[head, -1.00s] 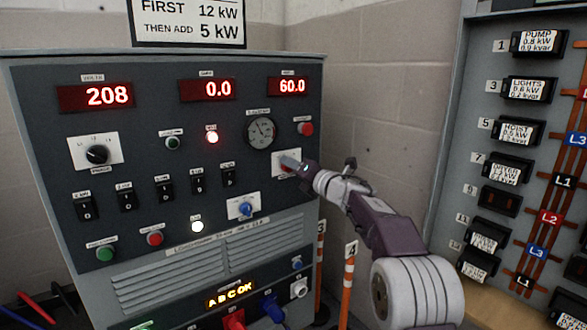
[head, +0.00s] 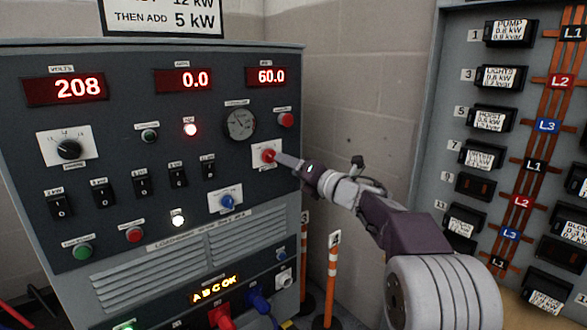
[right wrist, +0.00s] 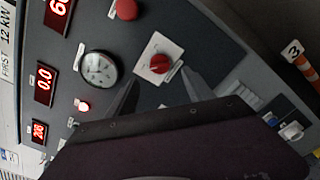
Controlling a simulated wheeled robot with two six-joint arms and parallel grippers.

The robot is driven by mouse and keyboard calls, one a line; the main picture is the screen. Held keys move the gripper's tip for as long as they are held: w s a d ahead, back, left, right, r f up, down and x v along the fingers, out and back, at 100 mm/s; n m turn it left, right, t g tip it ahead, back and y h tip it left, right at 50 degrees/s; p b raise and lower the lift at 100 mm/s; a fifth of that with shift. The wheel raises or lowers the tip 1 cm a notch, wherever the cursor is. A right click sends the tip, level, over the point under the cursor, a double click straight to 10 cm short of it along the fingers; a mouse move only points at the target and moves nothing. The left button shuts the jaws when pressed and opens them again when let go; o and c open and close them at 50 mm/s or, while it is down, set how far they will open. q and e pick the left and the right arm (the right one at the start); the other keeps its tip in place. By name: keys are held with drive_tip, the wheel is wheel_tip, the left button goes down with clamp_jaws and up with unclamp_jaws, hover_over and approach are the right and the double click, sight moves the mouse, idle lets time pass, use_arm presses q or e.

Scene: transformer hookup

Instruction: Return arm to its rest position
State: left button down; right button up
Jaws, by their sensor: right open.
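My right arm reaches in from the lower right in the head view. Its gripper (head: 290,163) is at the right side of the load bank panel (head: 110,185), close to a red rotary knob (head: 268,155) on a white plate. In the right wrist view, the red knob (right wrist: 160,64) is beyond and between the two dark fingers (right wrist: 160,95). The fingers are apart and do not hold the knob. The displays (head: 66,89) read 208, 0.0 and 60.0. My left gripper is out of view.
A breaker panel (head: 455,110) with labelled breakers stands at the right. Orange-and-white posts (head: 332,275) stand between it and the load bank. Red and blue connectors (head: 259,300) stick out at the load bank's lower front. A bare block wall (head: 370,80) is behind.

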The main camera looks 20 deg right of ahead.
drive_tip(key=shift+s+d, duration=0.15)
drive_tip(key=shift+s, duration=0.3)
